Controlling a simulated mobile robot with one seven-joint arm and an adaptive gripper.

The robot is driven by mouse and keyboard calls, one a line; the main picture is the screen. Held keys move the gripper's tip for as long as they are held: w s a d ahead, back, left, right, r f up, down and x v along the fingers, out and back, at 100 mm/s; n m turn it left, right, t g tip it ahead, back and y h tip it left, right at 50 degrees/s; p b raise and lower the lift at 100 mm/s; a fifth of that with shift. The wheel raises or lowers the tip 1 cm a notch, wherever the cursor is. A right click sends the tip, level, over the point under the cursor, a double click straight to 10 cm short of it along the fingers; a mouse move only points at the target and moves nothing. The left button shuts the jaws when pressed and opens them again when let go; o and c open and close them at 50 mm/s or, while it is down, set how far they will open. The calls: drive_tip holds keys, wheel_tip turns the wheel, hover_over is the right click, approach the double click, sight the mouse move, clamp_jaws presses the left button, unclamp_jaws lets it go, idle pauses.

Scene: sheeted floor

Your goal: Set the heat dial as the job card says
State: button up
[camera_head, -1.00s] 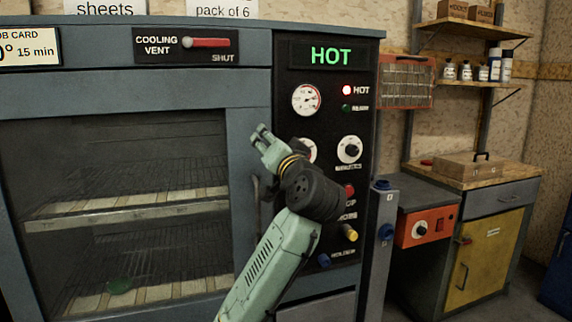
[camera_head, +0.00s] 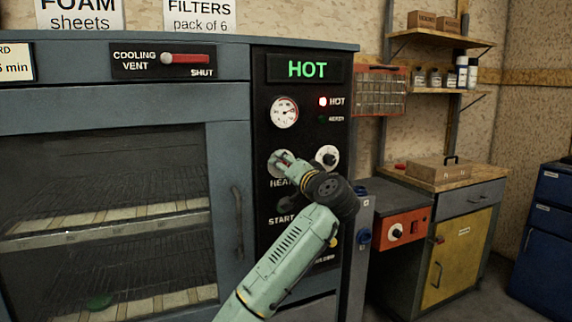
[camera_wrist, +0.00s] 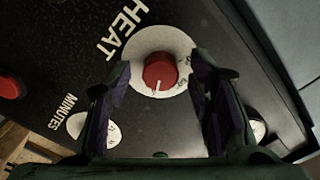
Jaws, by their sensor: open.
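The heat dial (camera_wrist: 160,72) has a red knob with a white pointer mark on a white disc, beside the word HEAT in the wrist view. The pointer is toward the bottom of the picture there; the scale marks are too small to read. In the head view its white disc (camera_head: 273,160) is partly hidden by my gripper (camera_head: 283,158). My gripper (camera_wrist: 160,92) is open, its fingers on either side of the knob in the picture; I cannot tell whether they touch it.
The minutes dial (camera_head: 327,156) is right of the heat dial. A lit HOT sign (camera_head: 308,69), a red lamp (camera_head: 323,101) and a gauge (camera_head: 284,112) are above. The oven door handle (camera_head: 238,220) is left of my arm.

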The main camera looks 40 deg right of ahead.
drive_tip(key=shift+w, duration=0.3)
drive_tip(key=shift+c, duration=0.6)
clamp_jaws()
